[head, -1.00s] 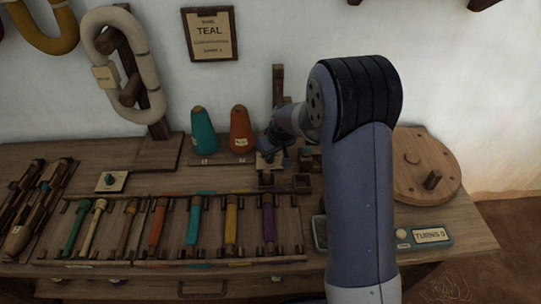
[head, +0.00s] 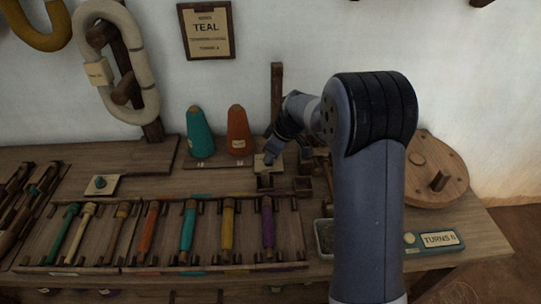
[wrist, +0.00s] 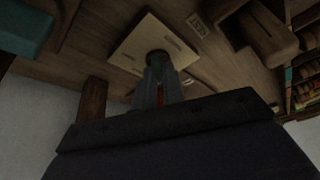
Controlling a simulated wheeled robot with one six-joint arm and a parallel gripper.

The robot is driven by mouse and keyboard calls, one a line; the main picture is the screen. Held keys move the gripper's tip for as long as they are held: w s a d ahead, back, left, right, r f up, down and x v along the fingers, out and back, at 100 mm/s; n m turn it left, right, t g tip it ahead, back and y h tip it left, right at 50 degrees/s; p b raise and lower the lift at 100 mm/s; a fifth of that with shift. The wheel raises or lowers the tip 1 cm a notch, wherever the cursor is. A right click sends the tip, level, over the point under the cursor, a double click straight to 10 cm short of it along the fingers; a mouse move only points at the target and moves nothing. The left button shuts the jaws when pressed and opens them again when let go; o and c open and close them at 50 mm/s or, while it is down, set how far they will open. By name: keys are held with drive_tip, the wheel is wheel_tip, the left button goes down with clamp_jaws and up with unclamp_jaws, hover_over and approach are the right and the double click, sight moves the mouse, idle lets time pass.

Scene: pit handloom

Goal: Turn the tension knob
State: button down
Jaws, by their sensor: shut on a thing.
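The tension knob (wrist: 158,57) is a small dark round knob on a cream plate (wrist: 135,47) with small print. The fingers of my gripper (wrist: 161,80) are shut on the knob in the wrist view and hide part of it. In the head view my gripper (head: 270,157) reaches down to the cream plate (head: 261,167) near the back of the bench, right of the orange cone. The knob is hidden there behind the fingers. How far the knob is turned cannot be told.
A teal cone (head: 200,133) and an orange cone (head: 239,131) stand left of my gripper. A wooden post (head: 277,92) rises behind it. Several coloured bobbins lie in a rack (head: 62,269) in front. A round wooden disc (head: 452,172) and a turns counter (head: 438,239) are at right.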

idle(0.3)
drive_tip(key=c, duration=1.5)
unclamp_jaws()
drive_tip(key=p+v, duration=0.2)
drive_tip(key=v, duration=0.8)
drive_tip(key=shift+r, duration=0.4)
drive_tip(key=shift+d, duration=0.1)
drive_tip(key=b+x, duration=0.2)
drive_tip(key=x, duration=0.9)
drive_tip(key=shift+s, duration=0.1)
